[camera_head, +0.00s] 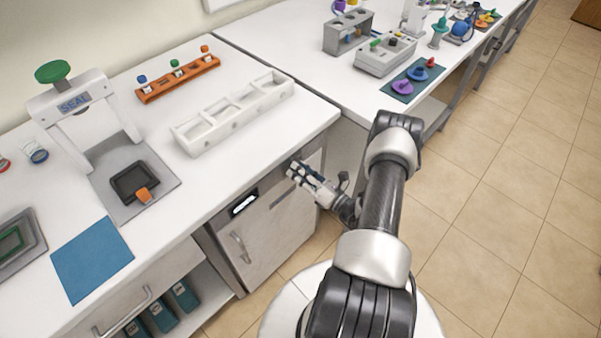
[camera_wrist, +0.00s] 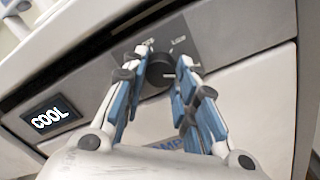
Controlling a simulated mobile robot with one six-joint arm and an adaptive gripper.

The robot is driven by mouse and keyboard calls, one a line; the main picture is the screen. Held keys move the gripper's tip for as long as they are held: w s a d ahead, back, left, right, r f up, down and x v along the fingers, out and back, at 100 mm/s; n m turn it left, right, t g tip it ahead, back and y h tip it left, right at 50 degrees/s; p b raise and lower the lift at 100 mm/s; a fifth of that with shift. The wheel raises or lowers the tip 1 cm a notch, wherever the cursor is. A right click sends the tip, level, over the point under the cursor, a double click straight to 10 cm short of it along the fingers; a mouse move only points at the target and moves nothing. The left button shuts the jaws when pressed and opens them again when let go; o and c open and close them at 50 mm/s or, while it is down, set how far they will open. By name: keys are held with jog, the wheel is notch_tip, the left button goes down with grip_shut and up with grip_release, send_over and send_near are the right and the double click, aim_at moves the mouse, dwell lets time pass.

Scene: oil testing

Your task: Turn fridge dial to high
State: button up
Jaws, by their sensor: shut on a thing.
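The fridge (camera_head: 280,232) is a pale cabinet under the white bench, with a door handle at its left side. Its dial (camera_wrist: 158,71) is a dark round knob with a light mark, on a grey panel with small labels around it, only partly legible. My gripper (camera_head: 294,171) is at the upper front of the fridge, where it hides the dial in the head view. In the wrist view, the fingers of my gripper (camera_wrist: 160,75) are shut on the dial, one on each side. A lit display (camera_wrist: 49,119) left of the dial reads "COOL".
The bench edge (camera_head: 275,165) runs just above my gripper. A white rack (camera_head: 232,112) and an orange rack (camera_head: 178,80) stand on the bench, with a seal press (camera_head: 75,107) at left. The tiled floor (camera_head: 500,200) at right is clear.

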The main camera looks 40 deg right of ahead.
dwell(0.3)
jog(key=o, duration=1)
jog(key=shift+o, duration=0.2)
jog(key=s+d, duration=0.1)
jog(key=s, duration=1.1)
jog(key=shift+f, duration=0.25)
